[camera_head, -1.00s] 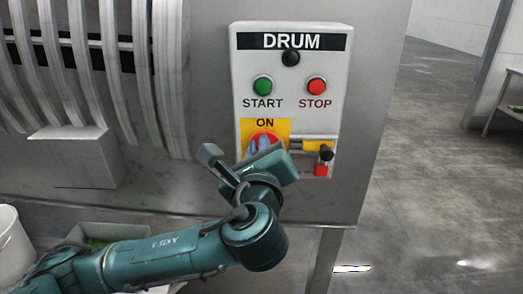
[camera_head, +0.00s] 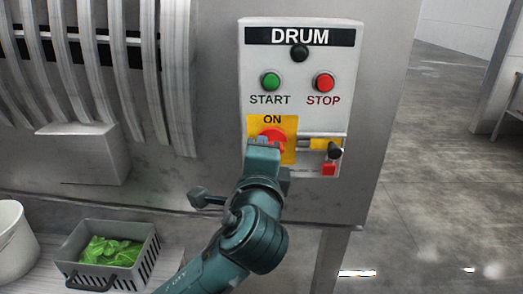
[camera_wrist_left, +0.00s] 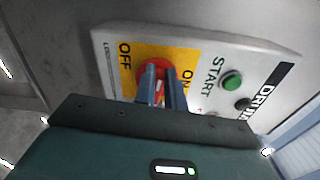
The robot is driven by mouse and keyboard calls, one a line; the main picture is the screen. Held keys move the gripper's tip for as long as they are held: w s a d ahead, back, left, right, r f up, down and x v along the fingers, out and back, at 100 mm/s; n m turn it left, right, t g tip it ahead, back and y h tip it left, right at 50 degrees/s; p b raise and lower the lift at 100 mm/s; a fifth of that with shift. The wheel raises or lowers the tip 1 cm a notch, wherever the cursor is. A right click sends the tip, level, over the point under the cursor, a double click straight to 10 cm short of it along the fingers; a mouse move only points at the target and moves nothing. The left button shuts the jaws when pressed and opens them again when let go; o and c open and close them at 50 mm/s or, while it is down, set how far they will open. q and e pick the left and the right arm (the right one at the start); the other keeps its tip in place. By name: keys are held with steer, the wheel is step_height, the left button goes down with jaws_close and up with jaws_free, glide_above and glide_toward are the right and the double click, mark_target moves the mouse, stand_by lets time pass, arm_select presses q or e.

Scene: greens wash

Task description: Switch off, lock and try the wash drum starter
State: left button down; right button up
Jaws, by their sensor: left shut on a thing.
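The starter box (camera_head: 243,100) is a pale grey panel marked DRUM on the machine's front. It has a green START button (camera_head: 270,81), a red STOP button (camera_head: 323,82) and a yellow plate (camera_head: 288,124) reading ON at the top. My left gripper (camera_head: 268,142) is shut on the red rotary knob (camera_head: 275,131) and hides most of it. In the left wrist view the fingers (camera_wrist_left: 160,84) straddle the red knob (camera_wrist_left: 146,76), between the OFF and ON words; its exact setting is hard to tell. A yellow bar (camera_head: 320,144), a black knob (camera_head: 335,150) and a red block (camera_head: 329,169) sit at lower right. My right gripper is out of view.
A dark lamp or cap (camera_head: 299,52) sits above the buttons. Below left, a grey basket (camera_head: 143,262) holds green leaves (camera_head: 108,250), beside a white bucket (camera_head: 14,240). A metal box (camera_head: 80,155) juts from the machine. The floor at right is open.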

arm_select(q)
steer(key=shift+f+n, duration=0.1)
steer(key=shift+n, duration=0.5)
steer(key=c, duration=1.5)
jaws_free()
steer(key=s+b, duration=0.1)
steer(key=s, duration=1.2)
steer(key=shift+s+b, duration=0.15)
steer(key=shift+b, duration=0.15)
steer(key=shift+f, duration=0.1)
